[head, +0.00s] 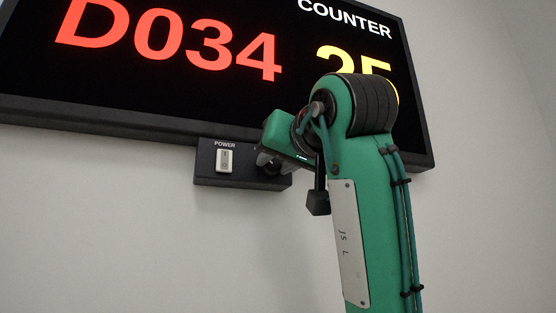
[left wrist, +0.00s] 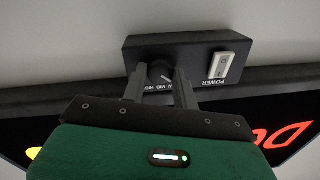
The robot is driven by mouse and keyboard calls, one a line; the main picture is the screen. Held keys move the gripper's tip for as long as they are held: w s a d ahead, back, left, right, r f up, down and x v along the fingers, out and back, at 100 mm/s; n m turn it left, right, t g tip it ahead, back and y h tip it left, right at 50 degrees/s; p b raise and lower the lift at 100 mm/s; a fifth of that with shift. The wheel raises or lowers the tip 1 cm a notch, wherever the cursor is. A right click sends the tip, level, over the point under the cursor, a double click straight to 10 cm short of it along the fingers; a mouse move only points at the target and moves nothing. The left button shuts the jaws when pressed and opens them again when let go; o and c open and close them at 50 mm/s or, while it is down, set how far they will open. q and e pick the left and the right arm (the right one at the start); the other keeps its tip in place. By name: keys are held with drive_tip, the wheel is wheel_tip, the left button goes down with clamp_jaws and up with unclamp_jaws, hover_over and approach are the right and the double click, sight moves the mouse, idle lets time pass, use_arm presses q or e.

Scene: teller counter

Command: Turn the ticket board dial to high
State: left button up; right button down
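The ticket board (head: 160,122) hangs on the wall and shows D034 in red and a yellow number partly hidden by my arm. A small black control box (head: 205,178) sits under its lower edge. The dark dial (left wrist: 159,74) is on this box, with MID and part of another label readable beside it in the left wrist view. My left gripper (head: 268,160) is at the dial. In the left wrist view its two fingers (left wrist: 160,80) stand apart on either side of the dial, with a small gap seeming to show. The dial's pointer is unclear. My right gripper is out of view.
A white POWER switch (head: 225,160) is on the same box, close beside the dial; it also shows in the left wrist view (left wrist: 221,65). The board's lower frame is just above the gripper. The wall below the box is bare.

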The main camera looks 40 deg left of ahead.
use_arm(q)
drive_tip(key=shift+f+m+b, duration=0.2)
drive_tip(key=shift+m+b, duration=0.3)
drive_tip(key=shift+b, duration=0.45)
drive_tip(key=m+t+b, duration=0.1)
drive_tip(key=m+b, duration=0.9)
drive_tip(key=shift+s+f, duration=0.1)
drive_tip(key=shift+f, duration=0.05)
drive_tip(key=m+b, duration=0.4)
drive_tip(key=shift+m, duration=0.4)
drive_tip(key=m+t+b, duration=0.1)
drive_tip(key=m+b, duration=0.1)
drive_tip(key=m, duration=0.2)
drive_tip(key=shift+b, duration=0.35)
drive_tip(key=shift+m, duration=0.5)
drive_tip(key=o, duration=1)
drive_tip(key=shift+r, duration=0.2)
